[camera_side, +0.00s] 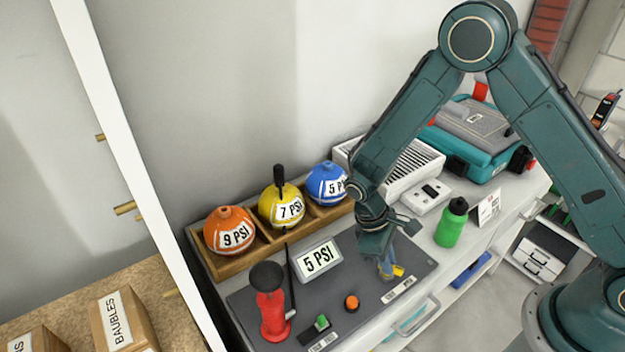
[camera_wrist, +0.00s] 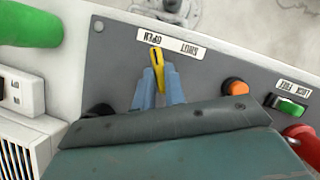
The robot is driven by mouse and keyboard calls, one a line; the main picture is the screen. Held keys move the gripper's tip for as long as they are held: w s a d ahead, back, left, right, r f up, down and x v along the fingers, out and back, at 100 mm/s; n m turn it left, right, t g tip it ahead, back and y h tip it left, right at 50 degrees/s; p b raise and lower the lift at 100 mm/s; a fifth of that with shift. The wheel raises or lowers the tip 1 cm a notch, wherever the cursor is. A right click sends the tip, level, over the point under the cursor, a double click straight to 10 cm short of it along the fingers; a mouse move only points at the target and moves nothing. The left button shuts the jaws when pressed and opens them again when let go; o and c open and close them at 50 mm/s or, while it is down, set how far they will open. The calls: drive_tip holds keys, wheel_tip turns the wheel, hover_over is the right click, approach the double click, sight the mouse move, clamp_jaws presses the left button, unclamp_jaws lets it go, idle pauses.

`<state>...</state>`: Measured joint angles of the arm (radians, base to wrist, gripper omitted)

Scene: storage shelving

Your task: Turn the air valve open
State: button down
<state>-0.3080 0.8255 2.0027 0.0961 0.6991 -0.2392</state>
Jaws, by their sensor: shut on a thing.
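The air valve's yellow handle (camera_wrist: 157,58) shows in the wrist view, between the two blue fingers of my gripper (camera_wrist: 160,84). My gripper is shut on it. The handle's tip points at the white OPEN/SHUT label (camera_wrist: 158,36), which is upside down in this view. The tip leans a little to the left, toward the word OPEN. The fingers hide the handle's base. In the side view my gripper (camera_side: 386,266) is low over the right part of the dark grey panel (camera_side: 345,275), and the yellow handle (camera_side: 398,270) shows beside the fingertips.
An orange button (camera_side: 352,302), a green switch (camera_side: 321,322), a red pump (camera_side: 271,312) and a "5 PSI" sign (camera_side: 318,258) are on the panel. Behind stands a wooden tray (camera_side: 262,248) with orange, yellow and blue balls. A green bottle (camera_side: 451,224) stands right of my gripper.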

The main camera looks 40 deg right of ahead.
drive_tip(key=shift+a+n+t+h, duration=0.1)
drive_tip(key=shift+n+t+h, duration=0.35)
drive_tip(key=shift+n, duration=1.15)
drive_tip(key=c, duration=1.5)
unclamp_jaws()
drive_tip(key=shift+o, duration=0.2)
drive_tip(key=shift+r, duration=0.1)
drive_tip(key=v, duration=1.3)
drive_tip(key=shift+a+r, duration=0.2)
drive_tip(key=shift+r, duration=0.05)
drive_tip(key=shift+w+r, duration=0.1)
